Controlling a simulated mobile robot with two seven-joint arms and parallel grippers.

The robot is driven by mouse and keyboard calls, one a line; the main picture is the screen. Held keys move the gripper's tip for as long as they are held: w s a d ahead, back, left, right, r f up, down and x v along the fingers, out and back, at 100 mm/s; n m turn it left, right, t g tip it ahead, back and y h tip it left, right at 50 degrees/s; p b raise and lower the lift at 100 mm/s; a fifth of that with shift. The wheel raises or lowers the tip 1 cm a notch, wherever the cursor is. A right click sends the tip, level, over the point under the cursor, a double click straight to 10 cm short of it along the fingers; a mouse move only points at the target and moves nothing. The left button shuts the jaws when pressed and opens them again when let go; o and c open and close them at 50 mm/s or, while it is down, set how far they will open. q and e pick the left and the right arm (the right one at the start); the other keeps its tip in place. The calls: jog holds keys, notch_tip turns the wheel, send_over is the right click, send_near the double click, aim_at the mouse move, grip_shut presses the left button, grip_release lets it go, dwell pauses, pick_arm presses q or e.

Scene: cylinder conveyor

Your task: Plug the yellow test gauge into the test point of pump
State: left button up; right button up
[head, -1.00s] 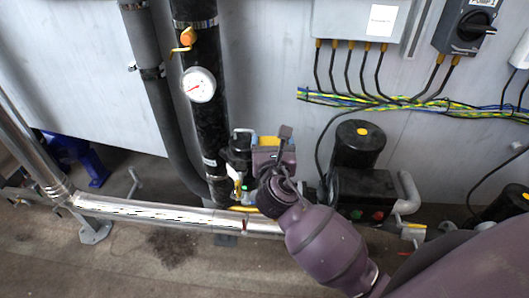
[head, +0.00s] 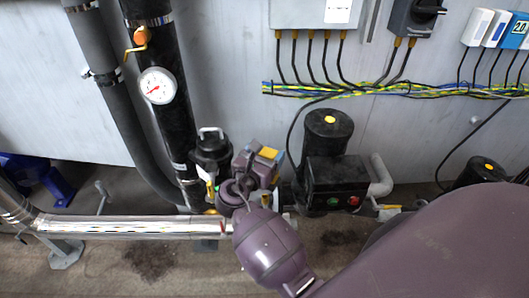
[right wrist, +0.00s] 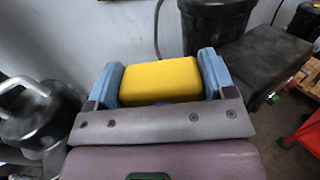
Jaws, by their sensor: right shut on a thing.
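The yellow test gauge (right wrist: 162,80) sits between the two blue-grey fingers of my right gripper (right wrist: 160,84), which is shut on it. In the head view a bit of the yellow gauge (head: 269,153) shows at the end of my right gripper (head: 266,160). The gripper is between the black valve-like fitting on the left and the black pump (head: 328,145) on the right. The pump's test point cannot be made out. The underside of the gauge is hidden. My left gripper is not in view.
A black capped fitting with a metal handle (head: 211,146) stands close left of the gripper. A dial gauge (head: 157,86) is on the black vertical pipe. A silver pipe (head: 130,226) runs along the floor. Cables (head: 390,90) run along the wall.

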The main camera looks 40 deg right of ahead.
jog(key=shift+r+p, duration=0.15)
jog(key=shift+p, duration=0.15)
jog(key=shift+f, duration=0.2)
jog(key=shift+f+b, duration=1.35)
jog(key=shift+f, duration=1.45)
jog(key=shift+p, duration=0.3)
jog(key=shift+p, duration=0.3)
jog(key=shift+p, duration=0.3)
